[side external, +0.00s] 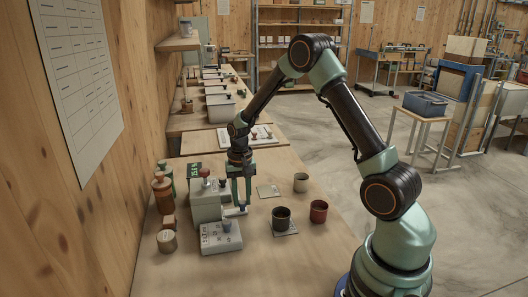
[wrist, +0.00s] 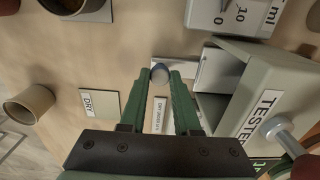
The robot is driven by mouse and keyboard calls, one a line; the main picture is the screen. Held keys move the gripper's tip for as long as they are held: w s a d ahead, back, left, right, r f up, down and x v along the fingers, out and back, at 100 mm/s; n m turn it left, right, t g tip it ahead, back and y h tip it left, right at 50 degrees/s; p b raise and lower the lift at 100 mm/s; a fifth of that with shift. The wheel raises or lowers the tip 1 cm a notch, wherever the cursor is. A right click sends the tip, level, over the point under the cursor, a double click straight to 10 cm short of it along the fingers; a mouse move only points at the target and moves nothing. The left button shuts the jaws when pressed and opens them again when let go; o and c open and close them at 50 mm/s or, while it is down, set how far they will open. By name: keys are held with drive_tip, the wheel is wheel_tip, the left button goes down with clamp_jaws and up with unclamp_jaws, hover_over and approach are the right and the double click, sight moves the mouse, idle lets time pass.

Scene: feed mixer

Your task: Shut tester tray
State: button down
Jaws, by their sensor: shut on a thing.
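The tester (side external: 207,207) is a grey-green box on the bench, left of my gripper in the side view. In the wrist view the tester (wrist: 265,85) is at the right, with its open front facing my gripper. The pale tester tray (wrist: 190,68) sticks out of that opening toward my gripper. A blue-grey round knob (wrist: 160,72) is at the tray's outer end, between my fingertips. My gripper (wrist: 160,80) is shut on the knob. In the side view my gripper (side external: 241,208) points down beside the tester's front. Fingers hide part of the tray there.
A scale (side external: 221,237) stands in front of the tester. Dark cup (side external: 281,217), red cup (side external: 318,211) and pale cup (side external: 301,182) stand to the right. A card marked DRY (wrist: 98,103) lies on the bench. Jars (side external: 162,192) stand along the wall.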

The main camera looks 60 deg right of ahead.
drive_tip(key=shift+w+a, duration=0.45)
drive_tip(key=c, duration=0.6)
unclamp_jaws()
drive_tip(key=shift+r, duration=0.1)
wheel_tip(320, 180, up, 12)
